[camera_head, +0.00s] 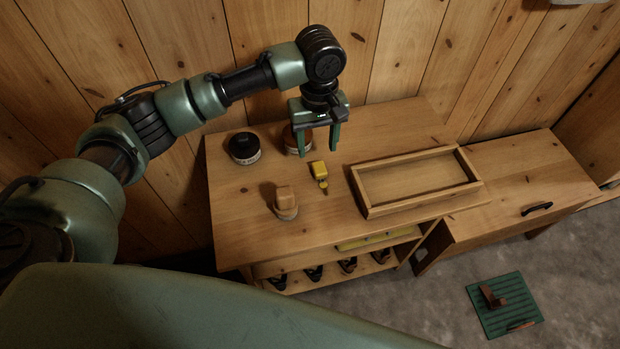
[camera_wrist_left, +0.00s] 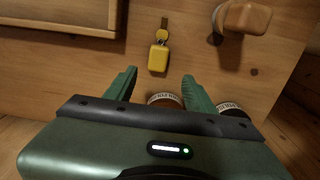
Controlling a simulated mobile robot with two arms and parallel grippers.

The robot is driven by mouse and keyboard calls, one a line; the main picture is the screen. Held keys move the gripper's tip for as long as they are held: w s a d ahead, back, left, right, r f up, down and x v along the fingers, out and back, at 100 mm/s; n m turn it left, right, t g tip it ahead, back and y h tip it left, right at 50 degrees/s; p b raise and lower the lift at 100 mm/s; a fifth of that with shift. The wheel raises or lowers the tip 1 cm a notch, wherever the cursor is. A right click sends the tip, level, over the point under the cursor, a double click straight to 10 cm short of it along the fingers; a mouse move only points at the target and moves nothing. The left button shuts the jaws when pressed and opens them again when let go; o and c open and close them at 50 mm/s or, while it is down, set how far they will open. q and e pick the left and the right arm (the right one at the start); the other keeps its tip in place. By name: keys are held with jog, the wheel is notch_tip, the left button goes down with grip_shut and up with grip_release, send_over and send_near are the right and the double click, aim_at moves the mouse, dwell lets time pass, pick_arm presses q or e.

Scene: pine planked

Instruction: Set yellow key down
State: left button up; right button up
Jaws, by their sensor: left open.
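The yellow key (camera_head: 319,172) lies on the wooden table top (camera_head: 240,215), left of the wooden tray. It has a thick yellow head and a smaller end toward the front. It also shows in the left wrist view (camera_wrist_left: 158,58), ahead of the fingertips and apart from them. My left gripper (camera_head: 321,151) is open and empty above the table, behind the key. Its two green fingers also show in the left wrist view (camera_wrist_left: 160,82), spread apart. My right gripper is not in view.
An empty shallow wooden tray (camera_head: 365,209) sits right of the key. A black-lidded jar (camera_head: 244,148) and a brown-lidded jar (camera_head: 292,142) stand at the back. A wooden-handled brush or stamp (camera_head: 286,202) stands front left. A green board (camera_head: 505,307) lies on the floor.

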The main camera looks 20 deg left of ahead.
aim_at(318, 163)
pick_arm(q)
jog(key=f, duration=0.3)
jog(key=shift+w+d+f, duration=0.2)
jog(key=shift+w+f, duration=0.05)
jog(key=shift+w, duration=0.1)
notch_tip(318, 163, down, 2)
jog(key=shift+s+a+f+p, duration=0.1)
jog(key=shift+s+a+p, duration=0.05)
jog(key=shift+p, duration=0.15)
jog(key=shift+f, duration=0.5)
grip_shut()
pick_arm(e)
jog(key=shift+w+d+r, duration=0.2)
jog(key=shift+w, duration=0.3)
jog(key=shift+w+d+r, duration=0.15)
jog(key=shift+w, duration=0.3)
